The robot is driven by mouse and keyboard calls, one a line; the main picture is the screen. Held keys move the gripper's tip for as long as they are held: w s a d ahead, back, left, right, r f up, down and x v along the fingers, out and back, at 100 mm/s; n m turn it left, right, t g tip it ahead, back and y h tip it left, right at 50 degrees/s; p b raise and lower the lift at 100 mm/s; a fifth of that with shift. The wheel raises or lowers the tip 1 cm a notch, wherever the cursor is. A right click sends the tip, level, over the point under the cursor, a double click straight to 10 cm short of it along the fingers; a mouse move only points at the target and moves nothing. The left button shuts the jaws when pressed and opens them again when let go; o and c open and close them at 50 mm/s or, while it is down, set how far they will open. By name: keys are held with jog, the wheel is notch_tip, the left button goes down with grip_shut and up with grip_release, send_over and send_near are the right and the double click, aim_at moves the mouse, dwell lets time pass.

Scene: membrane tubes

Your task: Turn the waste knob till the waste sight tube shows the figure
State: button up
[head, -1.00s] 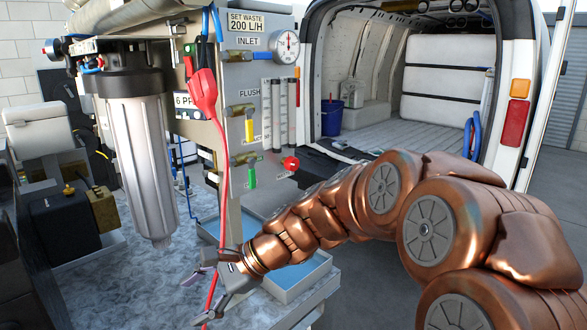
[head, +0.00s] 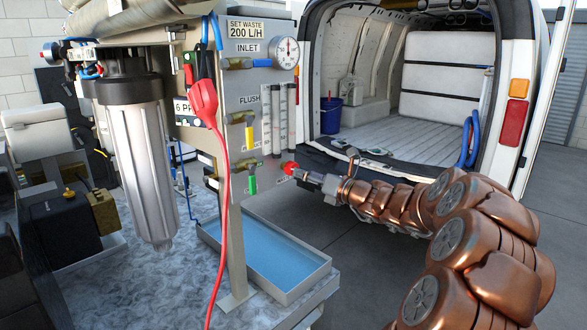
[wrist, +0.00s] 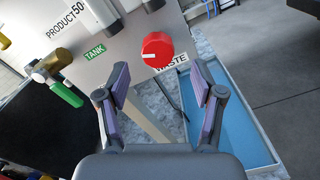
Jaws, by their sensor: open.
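The red waste knob (head: 290,168) sits low on the right side of the grey panel (head: 247,120), and it also shows in the wrist view (wrist: 157,50) above a WASTE label (wrist: 172,63). My gripper (head: 302,172) is at the knob in the head view. In the wrist view my gripper (wrist: 160,85) is open, with the knob ahead of and between its fingertips; I cannot tell whether they touch it. The sight tubes (head: 278,118) stand upright on the panel above the knob; their levels are too small to read. A sign (head: 247,30) reads SET WASTE 200 L/H.
A green-handled valve (head: 252,184) and a yellow-handled valve (head: 249,136) are left of the knob. A red cable (head: 225,215) hangs before the panel. A tray of blue water (head: 262,250) lies below. A pressure gauge (head: 286,52) is at the panel's top.

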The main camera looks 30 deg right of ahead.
aim_at(292, 170)
jog(key=p+x, duration=0.1)
jog(key=x, duration=0.5)
jog(key=shift+a, duration=0.2)
jog(key=c, duration=1.1)
jog(key=shift+c, duration=0.2)
